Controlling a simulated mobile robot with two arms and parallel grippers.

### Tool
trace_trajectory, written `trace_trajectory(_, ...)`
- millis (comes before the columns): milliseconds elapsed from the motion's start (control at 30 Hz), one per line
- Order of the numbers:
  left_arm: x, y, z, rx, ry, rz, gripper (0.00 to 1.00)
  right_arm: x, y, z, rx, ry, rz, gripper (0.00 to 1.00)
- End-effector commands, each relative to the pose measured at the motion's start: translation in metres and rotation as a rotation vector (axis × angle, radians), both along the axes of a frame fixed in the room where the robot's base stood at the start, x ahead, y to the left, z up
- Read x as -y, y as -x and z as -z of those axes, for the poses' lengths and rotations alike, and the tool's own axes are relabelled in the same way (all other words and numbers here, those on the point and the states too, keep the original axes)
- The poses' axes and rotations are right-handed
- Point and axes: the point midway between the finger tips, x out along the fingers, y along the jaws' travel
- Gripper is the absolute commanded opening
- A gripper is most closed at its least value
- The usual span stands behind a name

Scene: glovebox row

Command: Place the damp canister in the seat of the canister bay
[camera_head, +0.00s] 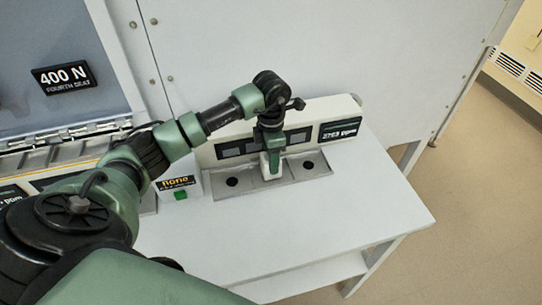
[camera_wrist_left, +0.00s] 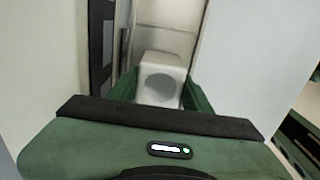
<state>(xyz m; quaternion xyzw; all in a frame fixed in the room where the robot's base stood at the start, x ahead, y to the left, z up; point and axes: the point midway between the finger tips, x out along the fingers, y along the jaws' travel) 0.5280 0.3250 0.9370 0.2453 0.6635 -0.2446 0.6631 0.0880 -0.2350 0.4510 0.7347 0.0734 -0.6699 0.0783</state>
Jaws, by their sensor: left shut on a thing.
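My left gripper (camera_head: 272,162) is shut on a white, rounded block-like canister (camera_wrist_left: 162,74), which shows between the green fingers in the left wrist view. In the head view the fingers and wrist hide most of the canister. The gripper points down over the middle of the grey tray of the canister bay (camera_head: 222,152), between two visible round dark seats, one to the left (camera_head: 232,181) and one to the right (camera_head: 308,164). I cannot tell whether the canister touches the tray. My right gripper is not in view.
A small box with a "none" label (camera_head: 178,182) and green button stands left of the tray. A "400 N" sign (camera_head: 64,77) is on the panel at far left. The white table (camera_head: 330,222) is clear in front.

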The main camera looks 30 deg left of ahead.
Motion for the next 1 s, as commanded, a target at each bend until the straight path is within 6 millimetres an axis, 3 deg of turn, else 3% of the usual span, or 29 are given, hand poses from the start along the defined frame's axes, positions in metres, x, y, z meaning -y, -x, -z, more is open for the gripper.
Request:
trace_trajectory(233,0.000,0.000,0.004,0.001,0.001,0.000,0.04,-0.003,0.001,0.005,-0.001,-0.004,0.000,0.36)
trace_trajectory(267,0.000,0.000,0.003,0.001,0.001,0.000,0.57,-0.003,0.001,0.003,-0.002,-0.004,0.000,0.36)
trace_trajectory(300,0.000,0.000,0.002,0.001,0.001,0.000,0.68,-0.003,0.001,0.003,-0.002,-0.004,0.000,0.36)
trace_trajectory(333,0.000,0.000,0.002,0.001,0.001,0.000,0.71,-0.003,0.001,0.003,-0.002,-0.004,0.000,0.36)
trace_trajectory(767,0.000,-0.001,-0.006,0.004,0.000,0.000,0.71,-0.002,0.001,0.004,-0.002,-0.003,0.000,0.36)
trace_trajectory(1000,0.000,-0.002,-0.053,0.008,-0.001,0.000,0.71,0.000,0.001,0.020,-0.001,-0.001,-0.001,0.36)
